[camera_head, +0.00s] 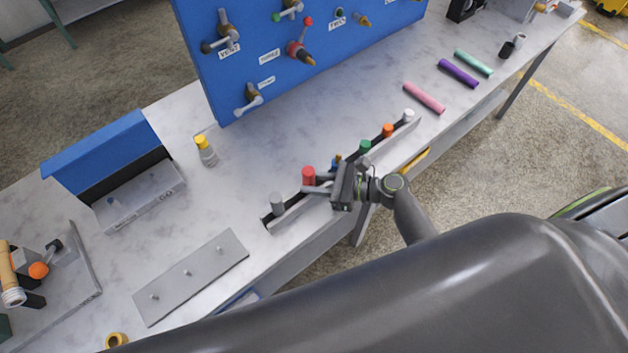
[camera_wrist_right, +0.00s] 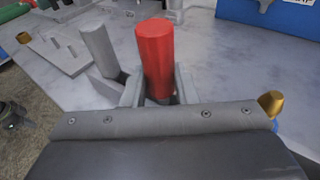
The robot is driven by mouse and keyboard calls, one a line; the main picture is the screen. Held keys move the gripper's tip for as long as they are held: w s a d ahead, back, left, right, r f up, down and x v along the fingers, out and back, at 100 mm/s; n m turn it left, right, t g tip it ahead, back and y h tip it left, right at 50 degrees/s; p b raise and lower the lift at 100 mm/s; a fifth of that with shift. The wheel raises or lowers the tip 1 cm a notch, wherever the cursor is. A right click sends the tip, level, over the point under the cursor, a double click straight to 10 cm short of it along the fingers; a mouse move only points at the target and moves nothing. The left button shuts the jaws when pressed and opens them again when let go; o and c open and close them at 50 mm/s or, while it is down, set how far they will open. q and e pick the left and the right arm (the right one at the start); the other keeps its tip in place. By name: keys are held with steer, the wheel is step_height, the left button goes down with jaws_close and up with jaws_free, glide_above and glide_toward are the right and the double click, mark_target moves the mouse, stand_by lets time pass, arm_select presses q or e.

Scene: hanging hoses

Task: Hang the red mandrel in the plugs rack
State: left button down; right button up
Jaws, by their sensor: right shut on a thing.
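The red mandrel (camera_head: 308,175) stands upright in the slotted rack near the table's front edge. In the right wrist view the red mandrel (camera_wrist_right: 155,55) stands between the fingers of my right gripper (camera_wrist_right: 160,95). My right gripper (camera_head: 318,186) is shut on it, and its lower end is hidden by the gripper. The rack (camera_head: 287,218) also holds a grey mandrel (camera_head: 277,201) to the left, and green, orange and white ones to the right. The grey one also shows in the right wrist view (camera_wrist_right: 99,50). My left gripper is not in view. I cannot tell which holder is the plugs rack.
A blue board (camera_head: 330,60) with valves and labels stands at the back. A grey plate with pegs (camera_head: 190,278), a blue-lidded box (camera_head: 140,195) and a yellow-capped bottle (camera_head: 205,150) are at the left. Pink (camera_head: 424,98), purple and teal rods lie at the right.

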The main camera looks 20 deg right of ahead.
steer(key=shift+f+b, duration=0.5)
steer(key=shift+f, duration=0.15)
steer(key=o, duration=1.1)
steer(key=shift+b+v, duration=2.15)
steer(key=shift+v, duration=6.55)
